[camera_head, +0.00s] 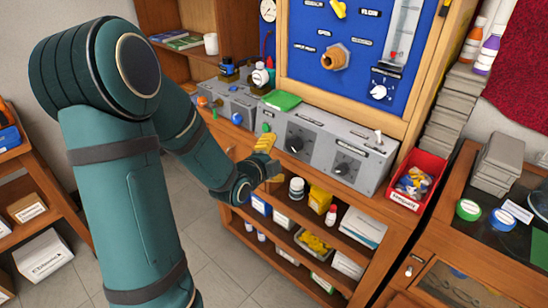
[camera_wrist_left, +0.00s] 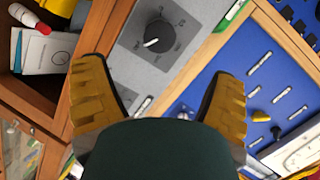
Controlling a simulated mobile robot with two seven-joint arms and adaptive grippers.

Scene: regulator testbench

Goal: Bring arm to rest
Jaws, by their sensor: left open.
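My left arm comes in from the left in the head view, and its yellow-fingered left gripper (camera_head: 266,154) is in front of the grey control panel (camera_head: 318,150) on the bench. In the left wrist view the two yellow fingers of the left gripper (camera_wrist_left: 160,95) stand wide apart with nothing between them. A black knob (camera_wrist_left: 157,38) on the grey panel shows beyond the fingers. I cannot tell whether the gripper touches the panel. My right gripper is not in view.
Below the panel are open shelves (camera_head: 300,232) with bottles and boxes. A red bin (camera_head: 416,180) stands right of the panel. A blue board (camera_head: 345,45) rises behind it. A wooden cabinet (camera_head: 465,240) stands at the right. Grey floor (camera_head: 215,255) shows between arm and shelves.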

